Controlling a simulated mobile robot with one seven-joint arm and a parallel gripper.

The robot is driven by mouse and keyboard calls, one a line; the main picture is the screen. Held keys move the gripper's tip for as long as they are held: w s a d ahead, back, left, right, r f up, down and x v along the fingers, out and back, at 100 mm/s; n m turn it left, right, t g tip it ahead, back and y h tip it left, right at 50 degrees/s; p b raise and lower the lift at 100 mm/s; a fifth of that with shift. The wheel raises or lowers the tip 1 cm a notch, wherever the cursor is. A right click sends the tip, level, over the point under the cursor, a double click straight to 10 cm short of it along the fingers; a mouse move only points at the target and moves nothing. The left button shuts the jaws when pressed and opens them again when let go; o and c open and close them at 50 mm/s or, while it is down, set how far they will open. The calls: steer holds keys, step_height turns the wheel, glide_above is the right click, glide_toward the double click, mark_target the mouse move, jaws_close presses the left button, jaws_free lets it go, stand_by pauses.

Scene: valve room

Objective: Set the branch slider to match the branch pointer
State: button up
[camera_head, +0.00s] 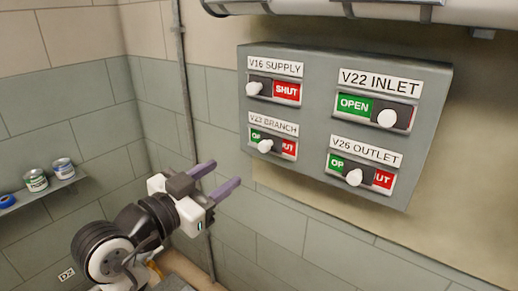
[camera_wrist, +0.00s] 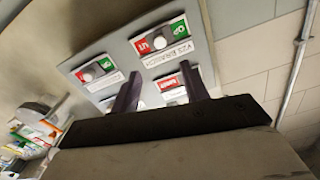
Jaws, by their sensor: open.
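The branch slider, under the label V23 BRANCH, has a white knob (camera_head: 265,146) at the lower left of the grey panel (camera_head: 315,108). The knob sits mid-track, with green OP showing to its left and red UT to its right. The slider also shows upside down in the wrist view (camera_wrist: 159,42), beyond my fingers. My gripper (camera_head: 226,174) is open and empty, below and left of the branch slider and apart from it. Its two dark fingers also show in the wrist view (camera_wrist: 160,68). I cannot make out a branch pointer in either view.
Nearby are the V16 SUPPLY knob (camera_head: 254,89) at left, the V22 INLET knob (camera_head: 388,118) at right and the V26 OUTLET knob (camera_head: 354,177) mid-track. A pipe (camera_head: 400,12) runs above the panel. A shelf (camera_head: 45,190) with cans is at far left.

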mark_target(262, 148)
steer(key=p+x, duration=0.2)
steer(key=x, duration=1.1)
steer(key=shift+w+d+p, duration=0.1)
steer(key=shift+w+p, duration=0.05)
steer(key=shift+p, duration=0.25)
steer(key=shift+c, duration=0.5)
jaws_close()
